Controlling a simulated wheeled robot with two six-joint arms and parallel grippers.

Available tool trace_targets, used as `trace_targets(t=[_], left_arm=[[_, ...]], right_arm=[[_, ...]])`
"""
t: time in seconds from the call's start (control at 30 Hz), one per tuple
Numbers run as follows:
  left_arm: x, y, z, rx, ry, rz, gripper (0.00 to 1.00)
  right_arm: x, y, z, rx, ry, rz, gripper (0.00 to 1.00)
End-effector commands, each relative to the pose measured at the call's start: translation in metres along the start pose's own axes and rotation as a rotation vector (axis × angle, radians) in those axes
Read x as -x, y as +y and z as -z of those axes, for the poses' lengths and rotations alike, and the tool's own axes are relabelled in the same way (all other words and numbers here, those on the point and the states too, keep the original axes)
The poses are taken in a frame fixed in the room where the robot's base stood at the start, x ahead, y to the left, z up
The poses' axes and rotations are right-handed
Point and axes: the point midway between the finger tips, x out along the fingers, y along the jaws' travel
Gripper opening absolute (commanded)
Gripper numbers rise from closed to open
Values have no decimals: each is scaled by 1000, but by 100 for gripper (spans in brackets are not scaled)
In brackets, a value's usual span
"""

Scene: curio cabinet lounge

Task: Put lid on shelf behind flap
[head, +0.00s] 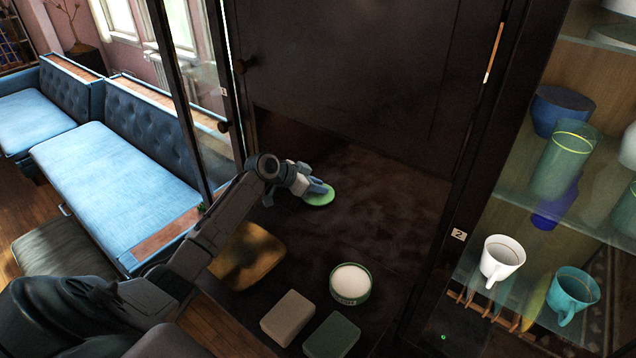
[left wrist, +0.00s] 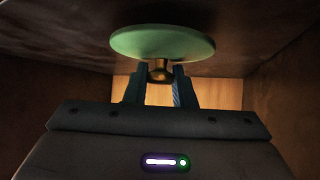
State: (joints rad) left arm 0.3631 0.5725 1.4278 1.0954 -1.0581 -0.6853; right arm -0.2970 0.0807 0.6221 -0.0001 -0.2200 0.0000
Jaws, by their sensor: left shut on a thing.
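The lid is a pale green disc with a metallic knob (left wrist: 162,70). My left gripper (head: 318,188) is shut on the knob, and the green disc (head: 320,197) shows at its fingertips in the head view. In the left wrist view, the lid's disc (left wrist: 162,44) is close to a dark surface (left wrist: 225,18); I cannot tell whether they touch. The lid is over a mottled dark brown surface (head: 385,200) below a large dark panel (head: 370,70) of the cabinet. I cannot tell which part is the flap. My right gripper is not in view.
Glass shelves with a white mug (head: 501,257) and a teal mug (head: 571,292) are at right. Brown side walls flank the gripper.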

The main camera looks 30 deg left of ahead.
Motion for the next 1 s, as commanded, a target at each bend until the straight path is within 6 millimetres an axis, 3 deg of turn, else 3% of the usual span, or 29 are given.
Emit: trace_targets(t=[0.4,0.43,0.53,0.9,1.0], left_arm=[[-6,0,-8,-1,1,1,0],[-6,0,-8,-2,1,1,25],[-6,0,-8,-1,1,1,44],[-3,0,-5,-2,1,1,45],[5,-1,-9,-5,0,4,45]], right_arm=[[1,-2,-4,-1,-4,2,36],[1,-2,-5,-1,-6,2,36],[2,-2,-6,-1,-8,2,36],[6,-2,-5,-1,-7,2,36],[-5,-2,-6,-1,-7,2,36]])
